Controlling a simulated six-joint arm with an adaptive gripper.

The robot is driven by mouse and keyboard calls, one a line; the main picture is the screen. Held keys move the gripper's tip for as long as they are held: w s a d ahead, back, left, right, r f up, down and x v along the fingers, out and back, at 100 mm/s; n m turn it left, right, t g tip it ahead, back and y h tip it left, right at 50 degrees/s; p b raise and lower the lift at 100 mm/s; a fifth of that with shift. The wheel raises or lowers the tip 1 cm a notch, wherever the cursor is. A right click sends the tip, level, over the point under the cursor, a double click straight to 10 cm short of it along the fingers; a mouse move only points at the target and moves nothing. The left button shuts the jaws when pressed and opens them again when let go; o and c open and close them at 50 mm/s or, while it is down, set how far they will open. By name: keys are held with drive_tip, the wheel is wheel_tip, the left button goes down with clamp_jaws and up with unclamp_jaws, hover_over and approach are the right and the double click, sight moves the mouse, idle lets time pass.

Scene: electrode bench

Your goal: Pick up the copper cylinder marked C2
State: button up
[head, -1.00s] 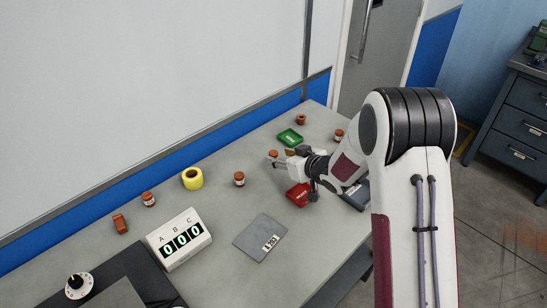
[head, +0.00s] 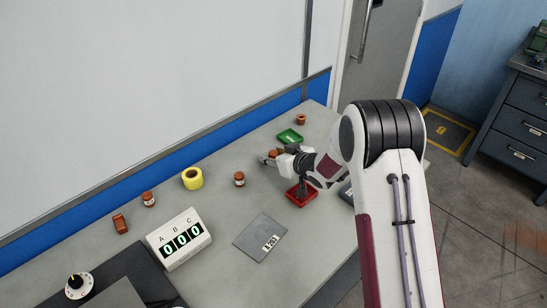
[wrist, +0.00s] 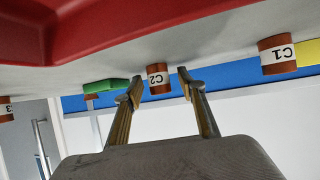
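The copper cylinder marked C2 (wrist: 158,77) has a white label band and shows upside down in the wrist view, between my two fingertips. It also shows in the head view (head: 273,153), partly hidden by my gripper. My gripper (wrist: 161,85) is open, with a visible gap between each finger and the cylinder. In the head view my gripper (head: 268,159) reaches left, low over the bench, at C2.
Cylinder C1 (wrist: 278,56) stands apart to the right in the wrist view. A red tray (head: 302,199) lies beneath my wrist; a green tray (head: 290,137) lies behind C2. Yellow tape (head: 193,179) and a display box (head: 179,239) stand farther left.

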sight(273, 152)
idle(0.3)
clamp_jaws()
drive_tip(key=shift+r, duration=0.2)
drive_tip(key=shift+r, duration=4.85)
